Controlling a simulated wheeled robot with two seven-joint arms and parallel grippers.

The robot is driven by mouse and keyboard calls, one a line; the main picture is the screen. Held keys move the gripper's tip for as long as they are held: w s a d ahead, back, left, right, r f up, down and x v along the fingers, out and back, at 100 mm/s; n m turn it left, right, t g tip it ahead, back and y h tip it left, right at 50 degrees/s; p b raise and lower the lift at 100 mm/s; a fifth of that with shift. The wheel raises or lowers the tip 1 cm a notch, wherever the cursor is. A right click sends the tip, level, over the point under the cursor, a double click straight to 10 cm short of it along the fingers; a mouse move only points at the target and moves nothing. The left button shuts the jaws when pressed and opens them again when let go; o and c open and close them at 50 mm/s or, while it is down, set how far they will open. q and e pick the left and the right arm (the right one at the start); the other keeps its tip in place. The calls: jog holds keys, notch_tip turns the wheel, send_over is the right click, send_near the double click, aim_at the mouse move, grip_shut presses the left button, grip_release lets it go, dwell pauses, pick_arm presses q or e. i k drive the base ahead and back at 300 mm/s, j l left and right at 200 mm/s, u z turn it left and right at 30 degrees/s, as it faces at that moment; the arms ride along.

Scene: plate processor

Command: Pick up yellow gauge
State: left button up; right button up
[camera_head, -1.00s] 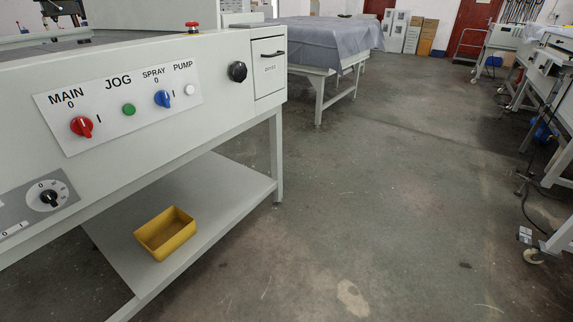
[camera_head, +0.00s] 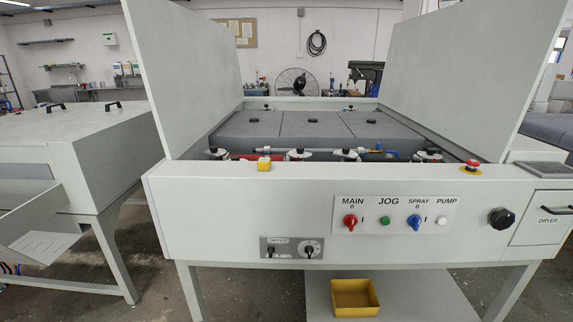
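A small yellow block-like object (camera_head: 264,165), which looks like the yellow gauge, sits on the front top edge of the plate processor (camera_head: 230,205), left of its middle. Its fine shape is too small to make out. Neither of my grippers is in view.
The processor's two lid panels (camera_head: 190,70) stand raised. Its front has a control panel (camera_head: 395,215), a black knob (camera_head: 501,218) and a red stop button (camera_head: 471,168). A yellow bin (camera_head: 355,298) is on the lower shelf. Another machine (camera_head: 70,150) stands at left, with a floor gap between.

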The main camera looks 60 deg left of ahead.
aim_at(264, 164)
jog(key=u, duration=1.95)
